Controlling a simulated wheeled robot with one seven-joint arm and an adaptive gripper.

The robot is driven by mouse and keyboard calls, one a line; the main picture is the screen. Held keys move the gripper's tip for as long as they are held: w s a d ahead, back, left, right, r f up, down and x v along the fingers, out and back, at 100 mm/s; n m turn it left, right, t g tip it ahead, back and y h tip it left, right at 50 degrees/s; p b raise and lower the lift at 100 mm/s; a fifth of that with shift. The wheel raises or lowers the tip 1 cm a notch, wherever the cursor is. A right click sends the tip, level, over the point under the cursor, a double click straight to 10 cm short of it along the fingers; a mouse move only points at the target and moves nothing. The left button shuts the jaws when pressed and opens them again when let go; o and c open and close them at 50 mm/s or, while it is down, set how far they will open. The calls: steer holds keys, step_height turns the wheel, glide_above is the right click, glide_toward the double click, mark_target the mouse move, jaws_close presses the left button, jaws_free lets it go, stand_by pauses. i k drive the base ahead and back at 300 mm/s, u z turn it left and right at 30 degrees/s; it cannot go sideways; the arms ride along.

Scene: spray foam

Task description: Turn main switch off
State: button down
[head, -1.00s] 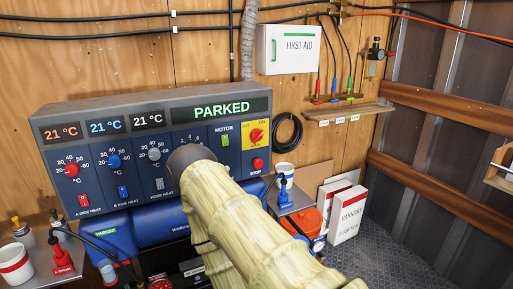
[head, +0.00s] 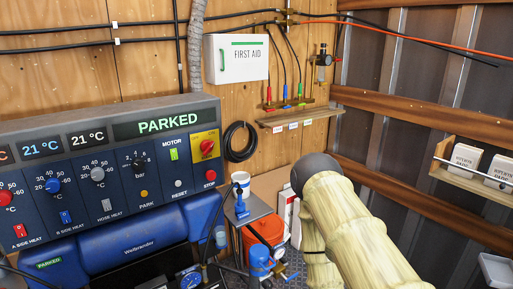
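The main switch (head: 207,147) is a red rotary knob on a yellow plate at the upper right of the control panel (head: 60,125). It is in plain view with nothing in front of it. Its on or off position is too small to read. The panel's display (head: 160,122) reads PARKED in green. My arm, in a pale ribbed cover with a dark rounded joint, rises at the right of the head view, apart from the panel. My gripper is not visible.
A green MOTOR button (head: 174,154) and a red STOP button (head: 210,176) are close to the switch. An orange bucket (head: 266,232) is lower. A first aid box (head: 236,60) hangs above.

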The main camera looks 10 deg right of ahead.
mark_target(207, 146)
steer(key=u, duration=0.55)
steer(key=k, duration=0.7)
steer(key=u, duration=0.8)
steer(key=k, duration=0.55)
steer(key=u, duration=0.4)
steer(key=i, duration=1.3)
steer(key=z, duration=1.2)
steer(key=i, duration=0.6)
steer(key=z, duration=0.45)
